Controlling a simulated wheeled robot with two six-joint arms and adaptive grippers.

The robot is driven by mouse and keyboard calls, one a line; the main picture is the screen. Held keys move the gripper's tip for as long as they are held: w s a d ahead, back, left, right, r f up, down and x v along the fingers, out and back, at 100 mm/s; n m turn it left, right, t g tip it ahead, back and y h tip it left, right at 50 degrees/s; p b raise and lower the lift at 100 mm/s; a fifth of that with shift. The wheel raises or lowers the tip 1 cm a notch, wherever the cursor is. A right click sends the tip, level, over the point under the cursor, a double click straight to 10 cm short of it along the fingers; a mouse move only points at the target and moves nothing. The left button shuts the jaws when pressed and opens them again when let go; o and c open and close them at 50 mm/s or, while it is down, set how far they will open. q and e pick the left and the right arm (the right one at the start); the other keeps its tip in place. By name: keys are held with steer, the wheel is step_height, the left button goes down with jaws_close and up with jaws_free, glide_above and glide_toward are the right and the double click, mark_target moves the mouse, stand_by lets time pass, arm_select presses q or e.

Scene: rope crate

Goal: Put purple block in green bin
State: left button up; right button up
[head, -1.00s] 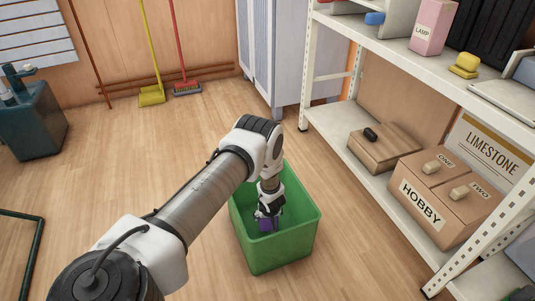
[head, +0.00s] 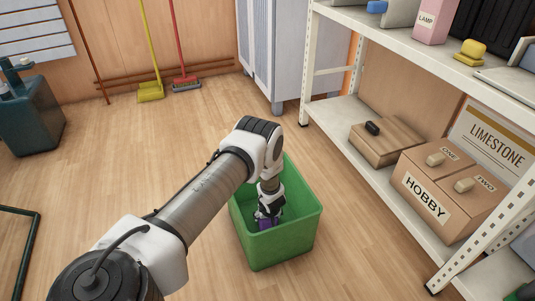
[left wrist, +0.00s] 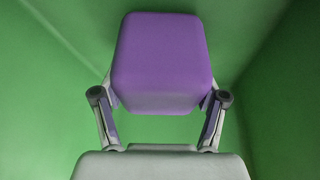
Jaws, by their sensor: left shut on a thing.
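The purple block (head: 265,225) is down inside the green bin (head: 284,248), between the fingers of my left gripper (head: 268,215). In the left wrist view the purple block (left wrist: 164,62) fills the upper middle, with the fingertips of my left gripper (left wrist: 160,105) at its two sides. The green walls of the bin (left wrist: 50,100) surround it there. I cannot tell whether the block touches the bin floor. My right gripper is not in view.
A white metal shelf (head: 352,112) stands to the right of the bin, holding a HOBBY box (head: 428,205) and a wooden box (head: 388,143). A grey cabinet (head: 280,50) and brooms (head: 150,90) are at the back. The wooden floor left of the bin is mostly clear.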

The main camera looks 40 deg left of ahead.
arm_select(q)
steer(key=shift+f, duration=0.3)
steer(key=o, duration=1.5)
step_height(320, 180, up, 10)
